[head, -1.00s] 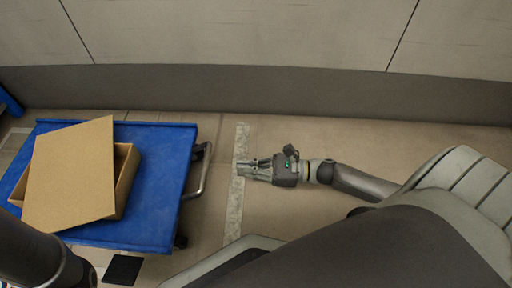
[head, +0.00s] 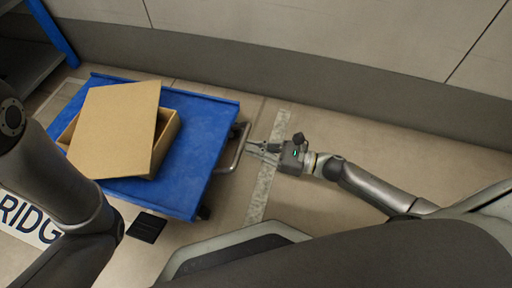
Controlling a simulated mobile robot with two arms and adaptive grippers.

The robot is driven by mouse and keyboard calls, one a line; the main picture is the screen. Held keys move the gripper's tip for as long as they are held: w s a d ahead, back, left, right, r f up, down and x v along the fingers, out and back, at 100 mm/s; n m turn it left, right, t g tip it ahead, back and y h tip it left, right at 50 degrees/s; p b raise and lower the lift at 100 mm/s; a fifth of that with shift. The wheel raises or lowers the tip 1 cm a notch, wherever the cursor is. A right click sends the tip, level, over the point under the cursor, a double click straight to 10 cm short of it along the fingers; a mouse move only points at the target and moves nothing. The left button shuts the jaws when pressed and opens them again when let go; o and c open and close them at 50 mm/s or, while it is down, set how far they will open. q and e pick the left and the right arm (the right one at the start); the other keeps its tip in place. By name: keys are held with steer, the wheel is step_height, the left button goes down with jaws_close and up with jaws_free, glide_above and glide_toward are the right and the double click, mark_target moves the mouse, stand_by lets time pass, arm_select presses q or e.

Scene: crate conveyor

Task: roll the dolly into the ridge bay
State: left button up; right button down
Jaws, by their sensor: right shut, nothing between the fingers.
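The dolly (head: 205,135) is a blue flat platform on casters, with a grey metal handle (head: 236,150) on its right side. A cardboard box (head: 168,130) with a loose, skewed lid (head: 117,125) rests on it. My right gripper (head: 262,148) is shut and empty, its fingertips just right of the handle; I cannot tell if they touch it. A white floor sign (head: 25,217) reading "RIDG" lies at the lower left, partly hidden by my left arm. My left gripper is out of view.
A grey wall (head: 300,75) runs behind the dolly. A blue-framed shelf (head: 52,32) stands at the upper left. A pale strip (head: 265,185) crosses the floor under my right gripper. A dark square (head: 147,227) lies on the floor in front of the dolly. Floor on the right is clear.

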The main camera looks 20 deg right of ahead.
steer(key=shift+w+a, duration=0.1)
steer(key=shift+a, duration=0.05)
steer(key=shift+b+x, duration=0.35)
steer(key=shift+x, duration=1.95)
steer(key=shift+a, duration=0.1)
